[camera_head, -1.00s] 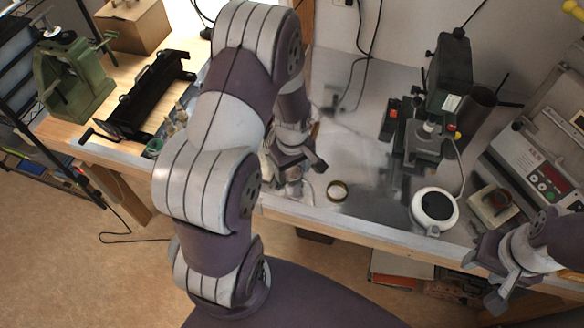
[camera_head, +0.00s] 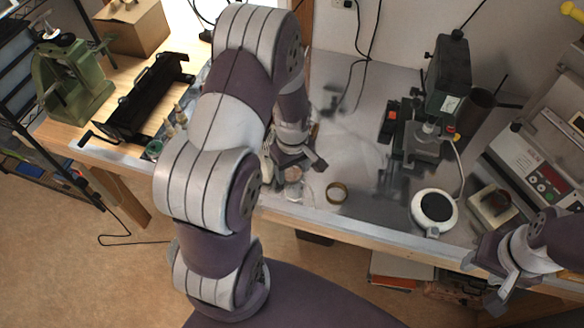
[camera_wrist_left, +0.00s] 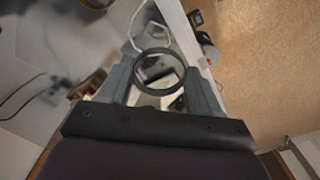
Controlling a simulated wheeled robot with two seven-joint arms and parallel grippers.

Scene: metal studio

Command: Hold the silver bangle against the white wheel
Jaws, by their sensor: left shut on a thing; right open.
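My left gripper (camera_head: 297,165) is over the bench near its front edge, partly behind my own arm in the head view. In the left wrist view its two fingers (camera_wrist_left: 164,88) are shut on the silver bangle (camera_wrist_left: 138,76), a dark grey ring that faces the camera. In the head view I cannot make out the bangle clearly. I cannot identify the white wheel with certainty; my left arm hides part of the bench. Pale shapes show through and behind the bangle in the wrist view. My right gripper (camera_head: 485,283) is open and empty at the bench's front right edge.
A brass-coloured ring (camera_head: 337,192) lies on the metal bench top, right of my left gripper. A white round device with a dark pad (camera_head: 437,207), a dark stand (camera_head: 420,145) and a panelled machine (camera_head: 540,165) stand further right. A black frame (camera_head: 150,95) is at left.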

